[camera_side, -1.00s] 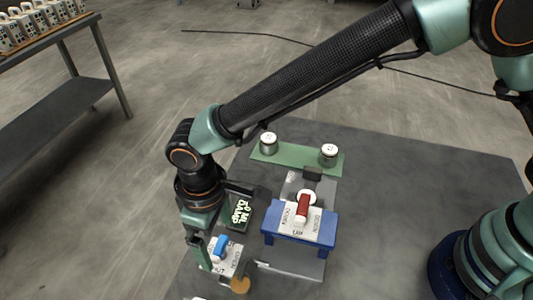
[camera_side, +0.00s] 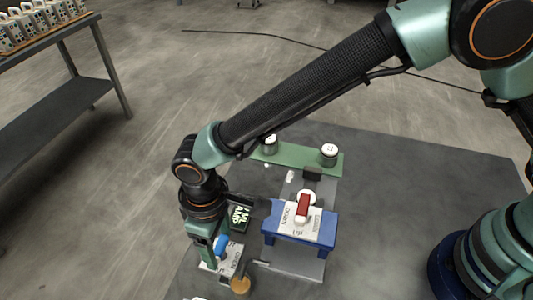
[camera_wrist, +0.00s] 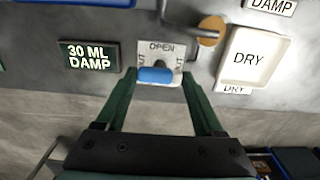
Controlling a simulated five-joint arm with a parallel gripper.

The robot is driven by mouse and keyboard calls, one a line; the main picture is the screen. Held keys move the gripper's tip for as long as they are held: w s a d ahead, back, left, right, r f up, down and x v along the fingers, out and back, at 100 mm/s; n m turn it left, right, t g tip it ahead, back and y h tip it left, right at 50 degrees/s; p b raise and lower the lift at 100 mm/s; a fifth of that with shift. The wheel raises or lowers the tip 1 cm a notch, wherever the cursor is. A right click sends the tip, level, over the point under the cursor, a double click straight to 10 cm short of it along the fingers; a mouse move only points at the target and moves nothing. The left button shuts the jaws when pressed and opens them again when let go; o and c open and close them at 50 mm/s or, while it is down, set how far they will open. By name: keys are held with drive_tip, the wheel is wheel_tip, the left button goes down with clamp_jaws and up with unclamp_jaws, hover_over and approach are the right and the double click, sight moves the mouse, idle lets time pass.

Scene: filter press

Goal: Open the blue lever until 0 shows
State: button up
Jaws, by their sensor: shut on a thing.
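The blue lever (camera_wrist: 155,75) lies crosswise on a pale plate (camera_wrist: 165,48) marked OPEN. It also shows in the side view (camera_side: 221,243), partly covered by my gripper. My gripper (camera_wrist: 158,80) is shut on the blue lever, with one green finger at each end of it. A dark display (camera_wrist: 90,56) left of the lever reads 30 ML DAMP; in the side view my gripper covers part of it.
A blue stand (camera_side: 300,235) with a red lever (camera_side: 302,206) stands right of my gripper. A green strip (camera_side: 297,155) with two capped jars lies behind. A tan disc (camera_side: 240,285) is close to the plate. A white DRY tray (camera_wrist: 247,57) lies to its right.

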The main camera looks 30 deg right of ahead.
sight(219, 247)
drive_tip(key=shift+n, duration=0.3)
drive_tip(key=n, duration=0.3)
drive_tip(key=shift+n, duration=0.4)
drive_tip(key=n, duration=0.4)
drive_tip(key=shift+n, duration=0.3)
drive_tip(key=n, duration=0.8)
drive_tip(key=shift+r+n, duration=0.1)
drive_tip(key=shift+n, duration=0.2)
drive_tip(key=o, duration=1.4)
drive_tip(key=shift+r, duration=0.1)
wheel_tip(219, 247, up, 12)
drive_tip(key=shift+f, duration=0.1)
